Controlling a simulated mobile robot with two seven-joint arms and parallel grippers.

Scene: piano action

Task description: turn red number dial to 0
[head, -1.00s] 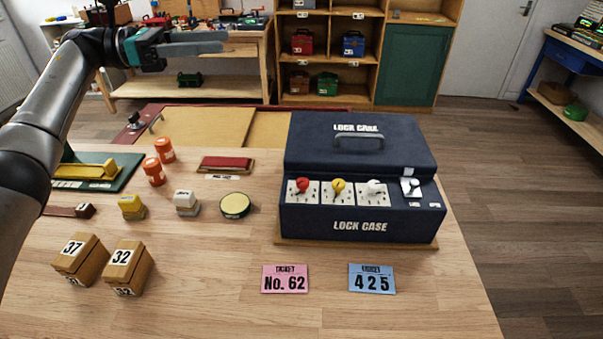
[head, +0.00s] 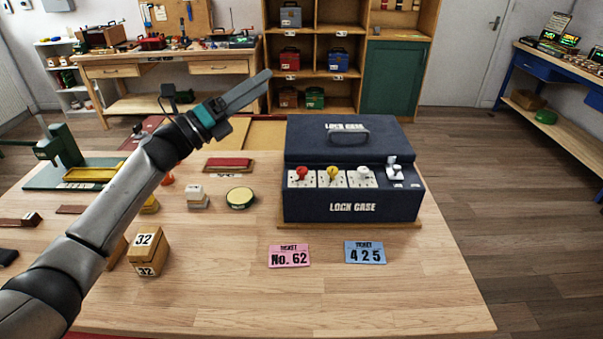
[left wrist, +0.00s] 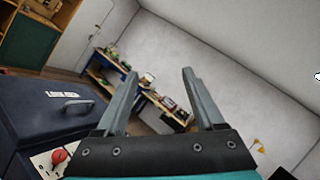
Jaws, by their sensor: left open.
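The red number dial (head: 302,173) is the leftmost of three knobs on the front ledge of the dark blue lock case (head: 352,207). Its white plate has small marks too small to read. The yellow dial (head: 332,174) and the white dial (head: 363,173) sit to its right. My left gripper (head: 262,82) is raised up and left of the case, apart from it, pointing up and right. In the left wrist view its fingers (left wrist: 160,85) are spread with nothing between them, and the red dial (left wrist: 59,156) shows at lower left. My right gripper is not in view.
A pink ticket (head: 290,256) and a blue ticket (head: 365,252) lie in front of the case. A numbered wooden block (head: 148,250), a round yellow-topped tin (head: 240,198) and a red-topped block (head: 228,164) are on the left. The table's front right is clear.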

